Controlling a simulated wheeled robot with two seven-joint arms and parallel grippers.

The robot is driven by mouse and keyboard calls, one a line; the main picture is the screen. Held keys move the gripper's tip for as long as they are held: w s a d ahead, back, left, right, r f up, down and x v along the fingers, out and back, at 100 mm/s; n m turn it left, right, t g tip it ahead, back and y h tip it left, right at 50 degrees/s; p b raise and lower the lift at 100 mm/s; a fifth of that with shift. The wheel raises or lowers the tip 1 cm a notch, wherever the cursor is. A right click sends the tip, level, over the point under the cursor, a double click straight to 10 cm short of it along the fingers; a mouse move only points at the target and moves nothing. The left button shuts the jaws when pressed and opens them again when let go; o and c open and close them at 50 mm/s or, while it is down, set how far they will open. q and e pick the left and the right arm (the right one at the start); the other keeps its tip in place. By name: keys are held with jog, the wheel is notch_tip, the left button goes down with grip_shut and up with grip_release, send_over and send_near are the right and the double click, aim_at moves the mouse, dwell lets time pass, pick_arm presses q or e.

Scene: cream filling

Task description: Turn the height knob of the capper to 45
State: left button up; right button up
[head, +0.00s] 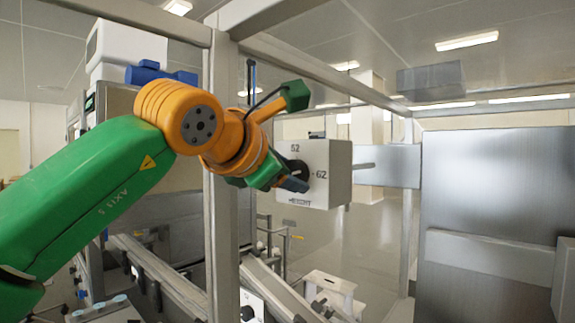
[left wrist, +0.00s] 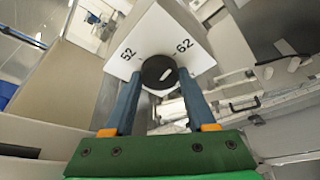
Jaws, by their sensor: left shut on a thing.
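The capper's height control is a white box (head: 335,165) printed with 52 at the top, 62 at the right and a blurred label below. It also shows in the left wrist view (left wrist: 160,35) with both numbers readable. Its round black knob (left wrist: 157,70) bears a short pale mark slanting to the upper right in that view. My left gripper (left wrist: 161,77) has its two blue fingers on opposite sides of the knob and is shut on it. In the head view the gripper (head: 294,182) partly covers the knob. The right gripper is not in view.
A grey metal post (head: 222,180) of the machine frame stands close beside my left arm. Conveyor rails (head: 165,280) run below. A metal panel (head: 490,200) fills the right side. A small white step stool (head: 328,288) stands on the floor behind.

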pick_arm(q)
jog(key=shift+r+n+g+h+p, duration=0.1)
jog(key=shift+n+g+h+p, duration=0.5)
jog(key=shift+n+g+p, duration=0.6)
jog(key=shift+n+t, duration=0.3)
jog(key=o, duration=1.4)
jog(key=shift+w, duration=0.1)
jog(key=shift+c, duration=0.2)
